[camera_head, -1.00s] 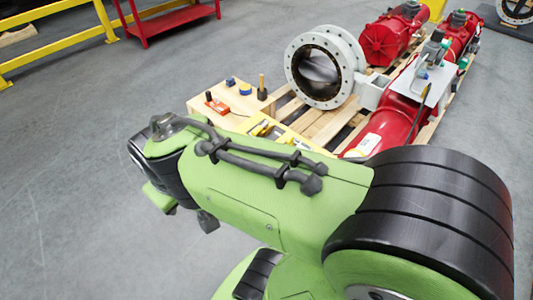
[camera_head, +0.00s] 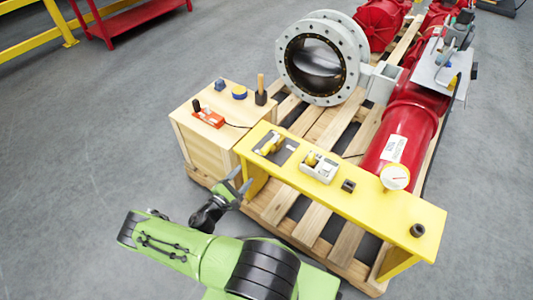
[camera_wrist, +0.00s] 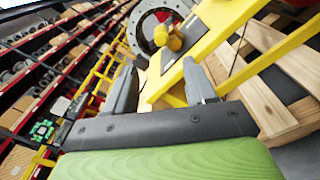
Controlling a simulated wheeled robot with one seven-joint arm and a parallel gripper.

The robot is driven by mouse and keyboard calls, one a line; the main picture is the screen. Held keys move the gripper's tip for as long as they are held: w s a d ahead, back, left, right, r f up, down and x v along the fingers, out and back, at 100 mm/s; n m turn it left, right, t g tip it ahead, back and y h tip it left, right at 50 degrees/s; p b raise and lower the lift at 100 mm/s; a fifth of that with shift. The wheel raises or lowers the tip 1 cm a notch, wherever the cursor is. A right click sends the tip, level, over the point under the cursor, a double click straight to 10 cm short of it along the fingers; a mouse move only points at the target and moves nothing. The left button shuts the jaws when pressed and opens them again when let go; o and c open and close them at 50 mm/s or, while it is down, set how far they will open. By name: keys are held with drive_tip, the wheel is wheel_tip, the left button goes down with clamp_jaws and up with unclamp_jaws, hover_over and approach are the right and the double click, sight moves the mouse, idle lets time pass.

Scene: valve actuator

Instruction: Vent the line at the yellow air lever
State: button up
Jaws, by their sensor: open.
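The yellow air lever (camera_head: 268,145) appears to be the small yellow handle on a dark plate at the left end of the yellow bench (camera_head: 400,205). In the wrist view a yellow knob-like part (camera_wrist: 168,37), probably the same lever, shows beyond my fingertips. My gripper (camera_head: 240,179) is open and empty, below and in front of the bench's left end, apart from the lever. In the wrist view my gripper's two fingers (camera_wrist: 160,72) stand wide apart with nothing between them. The lever's exact angle is too small to tell.
A white box with a yellow part (camera_head: 320,167) and a round gauge (camera_head: 396,177) are on or beside the bench. A wooden crate (camera_head: 205,150) with an orange device (camera_head: 208,117) stands left. The red actuator (camera_head: 405,130) and grey flanged valve (camera_head: 318,60) lie behind. Floor at left is clear.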

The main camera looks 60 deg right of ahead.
sight(263, 153)
drive_tip(key=shift+n, duration=0.3)
drive_tip(key=d+b, duration=0.1)
drive_tip(key=d, duration=0.4)
drive_tip(key=s+d+b, duration=0.1)
drive_tip(key=d, duration=0.4)
drive_tip(key=s+d, duration=0.1)
drive_tip(key=d, duration=0.5)
drive_tip(key=shift+f+b, duration=0.3)
drive_tip(key=shift+b, duration=0.1)
drive_tip(key=shift+c, duration=0.4)
clamp_jaws()
drive_tip(key=shift+w, duration=0.1)
